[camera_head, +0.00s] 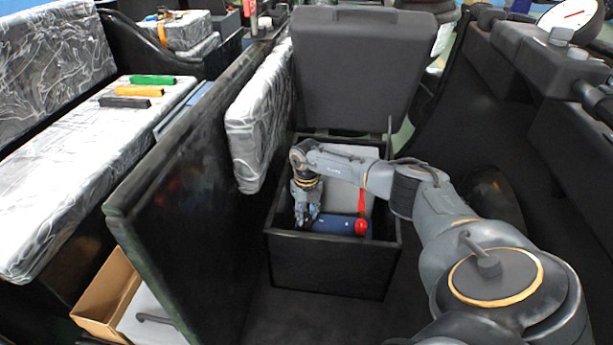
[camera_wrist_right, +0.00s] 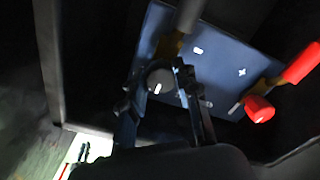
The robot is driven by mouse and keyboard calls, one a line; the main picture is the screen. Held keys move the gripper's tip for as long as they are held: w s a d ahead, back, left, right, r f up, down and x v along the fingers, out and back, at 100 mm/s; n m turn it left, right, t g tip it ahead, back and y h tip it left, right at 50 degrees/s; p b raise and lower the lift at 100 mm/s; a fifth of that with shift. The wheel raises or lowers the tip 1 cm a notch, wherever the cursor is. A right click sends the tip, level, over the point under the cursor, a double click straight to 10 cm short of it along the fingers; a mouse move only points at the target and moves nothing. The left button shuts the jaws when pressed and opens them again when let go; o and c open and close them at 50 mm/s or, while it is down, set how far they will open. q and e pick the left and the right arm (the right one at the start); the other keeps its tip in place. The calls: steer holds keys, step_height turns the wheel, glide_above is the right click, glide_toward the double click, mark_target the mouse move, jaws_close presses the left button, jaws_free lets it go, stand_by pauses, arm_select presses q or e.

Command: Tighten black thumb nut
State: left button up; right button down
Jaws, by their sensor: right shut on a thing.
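The battery shows in the head view as a blue case (camera_head: 335,224) inside an open black box. The right wrist view shows its blue top (camera_wrist_right: 215,70), with a white plus mark near the red terminal and a minus mark near the black one. My right gripper (camera_head: 307,215) reaches down into the box at the battery's left end. In the wrist view my right gripper (camera_wrist_right: 157,88) has its fingers either side of the black thumb nut (camera_wrist_right: 160,77), a dark round knob with a white mark, and is shut on it. The nut is hidden in the head view. My left gripper is out of view.
The red knob (camera_wrist_right: 259,109) and red sleeve (camera_wrist_right: 302,63) are at the battery's other end. The black box's wall (camera_head: 330,272) surrounds the battery, and its raised lid (camera_head: 355,70) stands behind. A tall dark panel (camera_head: 190,200) stands to the left.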

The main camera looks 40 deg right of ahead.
mark_target(306, 216)
stand_by(0.4)
steer(key=c, duration=1)
jaws_free()
step_height(306, 216, up, 12)
steer(key=shift+r, duration=0.1)
